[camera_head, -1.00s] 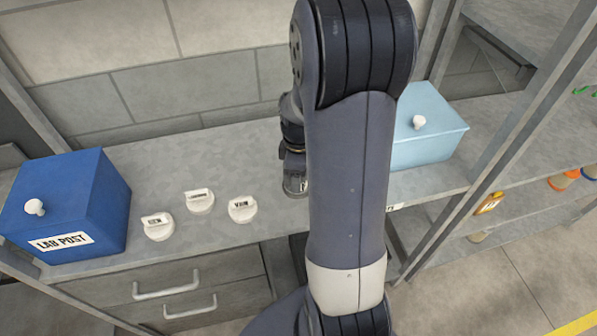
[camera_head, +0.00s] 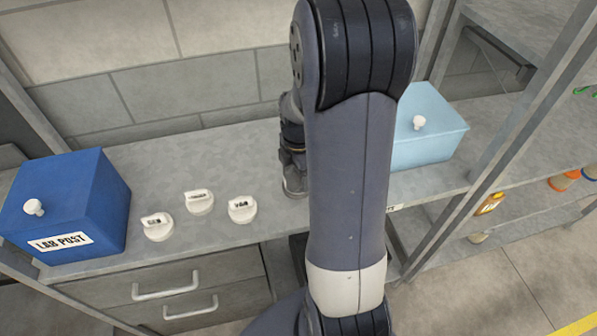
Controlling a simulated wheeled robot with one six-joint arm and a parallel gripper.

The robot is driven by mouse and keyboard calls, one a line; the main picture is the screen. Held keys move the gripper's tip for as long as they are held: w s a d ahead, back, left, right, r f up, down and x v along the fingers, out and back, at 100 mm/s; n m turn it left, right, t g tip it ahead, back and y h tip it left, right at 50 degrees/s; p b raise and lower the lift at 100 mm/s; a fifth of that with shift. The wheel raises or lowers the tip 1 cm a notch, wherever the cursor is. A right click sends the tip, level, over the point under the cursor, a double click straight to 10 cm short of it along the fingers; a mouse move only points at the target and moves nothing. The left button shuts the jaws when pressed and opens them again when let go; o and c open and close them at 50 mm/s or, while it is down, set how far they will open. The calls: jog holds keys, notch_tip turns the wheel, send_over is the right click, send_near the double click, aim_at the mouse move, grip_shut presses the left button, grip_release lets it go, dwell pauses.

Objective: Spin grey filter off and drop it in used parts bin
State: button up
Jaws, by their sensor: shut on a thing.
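My arm fills the middle of the head view. Its wrist comes down behind the thick upper link, just above the grey bench top. My gripper is hidden behind that link, so neither its fingers nor anything in them shows. I make out no grey filter in view. No bin marked for used parts can be read. A light blue box (camera_head: 428,128) with a white knob stands on the bench right of my arm. A small label (camera_head: 396,207) on the bench edge near it is mostly covered by my arm.
A blue box (camera_head: 66,208) marked LAB POST stands at the bench's left end. Three white labelled caps (camera_head: 199,202) lie between it and my wrist. Drawers with handles (camera_head: 167,286) are below. A shelf at right holds small containers (camera_head: 489,204). Grey uprights flank the bench.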

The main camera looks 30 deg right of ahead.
jog(key=shift+s+f+n, duration=0.1)
jog(key=shift+f+n, duration=0.15)
jog(key=shift+n, duration=0.95)
jog(key=n, duration=0.4)
jog(key=shift+f, duration=0.1)
jog(key=shift+a+n, duration=0.1)
jog(key=shift+n, duration=0.5)
